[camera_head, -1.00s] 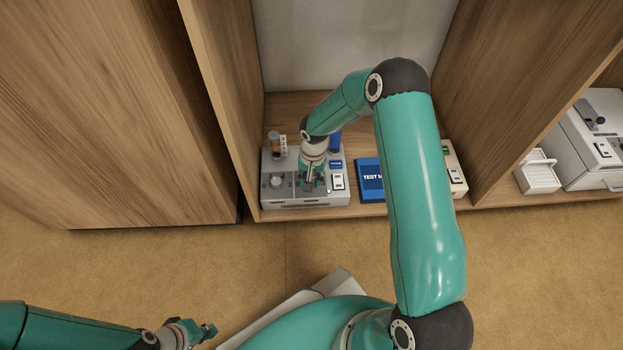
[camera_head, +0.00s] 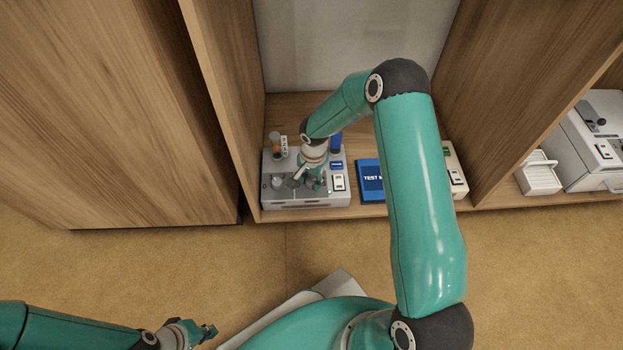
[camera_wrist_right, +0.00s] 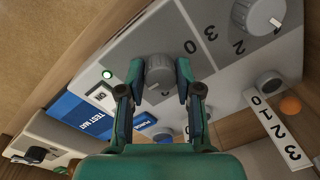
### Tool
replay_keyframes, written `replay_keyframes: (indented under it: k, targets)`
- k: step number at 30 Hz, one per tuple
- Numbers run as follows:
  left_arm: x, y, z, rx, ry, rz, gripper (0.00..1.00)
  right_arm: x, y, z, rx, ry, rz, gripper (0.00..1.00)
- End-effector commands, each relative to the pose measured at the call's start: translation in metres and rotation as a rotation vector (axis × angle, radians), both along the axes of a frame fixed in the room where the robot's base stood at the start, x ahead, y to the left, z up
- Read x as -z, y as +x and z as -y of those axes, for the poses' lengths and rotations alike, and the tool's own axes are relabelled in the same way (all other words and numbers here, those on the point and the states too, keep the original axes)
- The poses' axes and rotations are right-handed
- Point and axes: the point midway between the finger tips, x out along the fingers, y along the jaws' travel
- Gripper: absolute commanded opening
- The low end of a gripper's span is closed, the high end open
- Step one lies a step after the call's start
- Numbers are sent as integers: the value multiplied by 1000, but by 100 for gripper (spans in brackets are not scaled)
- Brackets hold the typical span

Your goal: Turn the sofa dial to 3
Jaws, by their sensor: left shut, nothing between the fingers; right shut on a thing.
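A grey control box (camera_head: 310,202) stands on the shelf with two round grey dials on its top. My right gripper (camera_wrist_right: 160,72) has its fingers on either side of one dial (camera_wrist_right: 159,80), shut on it. The digit 0 shows beside this dial; its pointer and other marks are hidden or unclear. The other dial (camera_wrist_right: 254,16) has a white pointer and the digits 0 to 3 near it; it also shows in the head view (camera_head: 277,182). I cannot read which dial is labelled sofa. My left gripper (camera_head: 208,331) is shut and empty, low over the floor.
A green light (camera_wrist_right: 107,73) and a white switch (camera_head: 339,183) are beside the held dial. Wooden shelf walls (camera_head: 222,100) enclose the space.

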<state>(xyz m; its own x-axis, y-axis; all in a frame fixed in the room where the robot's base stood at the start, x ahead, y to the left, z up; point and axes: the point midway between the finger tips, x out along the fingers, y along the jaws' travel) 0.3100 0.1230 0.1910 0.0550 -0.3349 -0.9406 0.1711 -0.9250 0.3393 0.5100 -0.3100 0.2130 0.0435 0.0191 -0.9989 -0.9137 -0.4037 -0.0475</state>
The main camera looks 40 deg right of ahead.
Motion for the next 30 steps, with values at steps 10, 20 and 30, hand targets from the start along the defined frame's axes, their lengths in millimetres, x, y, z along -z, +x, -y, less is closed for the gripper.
replay_keyframes:
  k: [10,20,30]
  targets:
    - [0,0,0,0,0,0,0,0,-1,1,3,0,-3,57]
    - [0,0,0,0,0,0,0,-1,0,1,1,0,-1,59]
    - [-1,0,0,0,0,0,0,-43,-1,2,2,-2,3,59]
